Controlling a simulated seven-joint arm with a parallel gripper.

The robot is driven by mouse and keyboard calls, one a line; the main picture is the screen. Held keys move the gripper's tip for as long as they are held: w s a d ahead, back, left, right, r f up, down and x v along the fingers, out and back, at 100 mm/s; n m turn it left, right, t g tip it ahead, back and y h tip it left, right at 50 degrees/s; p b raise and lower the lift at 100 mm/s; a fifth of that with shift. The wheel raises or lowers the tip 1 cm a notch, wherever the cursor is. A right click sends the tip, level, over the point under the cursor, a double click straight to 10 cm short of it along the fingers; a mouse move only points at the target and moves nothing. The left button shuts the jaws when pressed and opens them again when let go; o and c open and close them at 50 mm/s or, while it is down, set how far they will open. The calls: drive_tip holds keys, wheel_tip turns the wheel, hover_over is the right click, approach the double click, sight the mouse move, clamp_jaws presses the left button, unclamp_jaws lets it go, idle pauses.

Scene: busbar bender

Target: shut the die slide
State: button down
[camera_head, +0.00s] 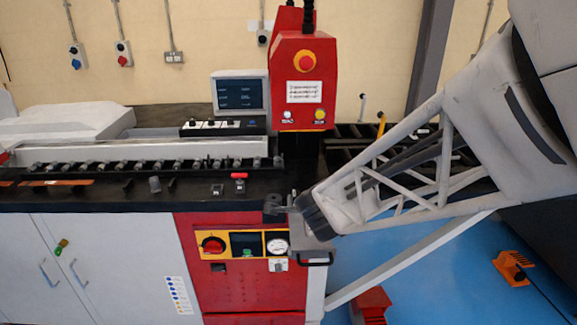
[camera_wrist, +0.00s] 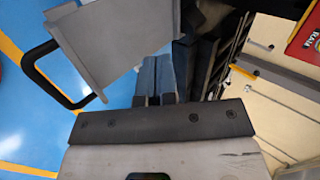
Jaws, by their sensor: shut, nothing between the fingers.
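The die slide appears to be the grey block with a black bar handle; in the head view its handle (camera_head: 316,262) shows at the right front corner of the machine, below my gripper. In the wrist view the grey slide body (camera_wrist: 115,45) fills the upper left, with its black handle (camera_wrist: 50,80) standing out to the left over blue floor. My gripper (camera_head: 274,204) is shut and empty at the bench's front edge. Its fingers (camera_wrist: 156,82) show close together, just right of the slide's near corner. I cannot tell whether they touch it. My wrist hides part of the slide in the head view.
The red press head (camera_head: 302,85) with its emergency stop stands behind my gripper. A red-handled clamp (camera_head: 239,183) stands left of it on the black bench. A control panel (camera_head: 245,245) is below. Blue floor (camera_head: 430,270) is open at right, with an orange pedal (camera_head: 513,268).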

drive_tip(key=shift+w+d+f+m+h, duration=0.15)
drive_tip(key=shift+w+f+m+h, duration=0.2)
drive_tip(key=shift+f+m, duration=0.2)
drive_tip(key=shift+w+f, duration=0.1)
drive_tip(key=shift+w, duration=0.1)
drive_tip(key=shift+x, duration=4.75)
drive_tip(key=shift+w, duration=2.05)
drive_tip(key=shift+w, duration=0.1)
drive_tip(key=w, duration=2.2)
drive_tip(key=shift+w, duration=0.4)
drive_tip(key=shift+s, duration=0.2)
